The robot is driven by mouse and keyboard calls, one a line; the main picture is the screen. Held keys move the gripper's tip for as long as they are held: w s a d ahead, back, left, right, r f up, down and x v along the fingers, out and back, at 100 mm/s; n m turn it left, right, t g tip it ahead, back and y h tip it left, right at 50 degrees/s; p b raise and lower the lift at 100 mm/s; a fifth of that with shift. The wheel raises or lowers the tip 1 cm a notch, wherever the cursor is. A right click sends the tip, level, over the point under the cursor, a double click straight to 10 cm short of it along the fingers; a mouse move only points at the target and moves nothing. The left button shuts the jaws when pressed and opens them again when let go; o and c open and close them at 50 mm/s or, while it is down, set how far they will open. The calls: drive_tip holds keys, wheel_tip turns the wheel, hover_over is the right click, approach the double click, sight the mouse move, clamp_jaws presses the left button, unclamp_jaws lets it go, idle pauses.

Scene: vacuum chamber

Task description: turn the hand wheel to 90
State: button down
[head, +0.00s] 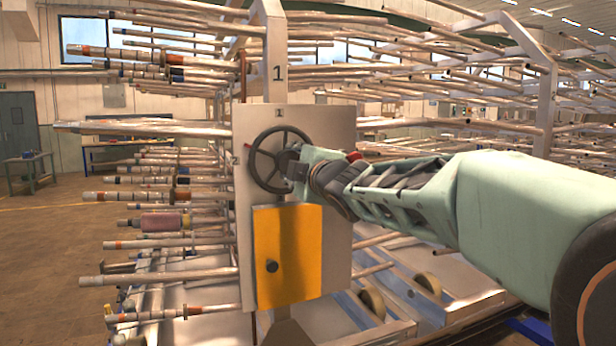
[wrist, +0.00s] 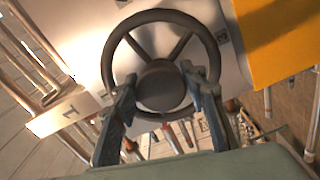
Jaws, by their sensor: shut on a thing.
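The dark hand wheel (head: 254,163) is mounted on the upper part of a pale upright panel (head: 335,125). In the wrist view, the wheel's round rim (wrist: 150,16), spokes and thick hub (wrist: 160,87) fill the middle. My gripper (head: 292,166) reaches the wheel from the right in the head view and covers part of its right side. In the wrist view, my gripper's two fingers (wrist: 160,79) stand on either side of the hub, inside the rim, shut on the wheel at its centre. The panel has number marks around the wheel. A wheel angle cannot be read.
An orange door (head: 300,240) with a dark knob sits on the panel just below the wheel. Racks of long pipes stick out to the left (head: 150,128) and behind. My arm spans the right side. The floor at far left (head: 50,245) is open.

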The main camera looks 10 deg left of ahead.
drive_tip(key=shift+r+n+b, duration=0.15)
drive_tip(key=shift+n+b, duration=0.75)
drive_tip(key=shift+n, duration=1.4)
drive_tip(key=c, duration=1.2)
unclamp_jaws()
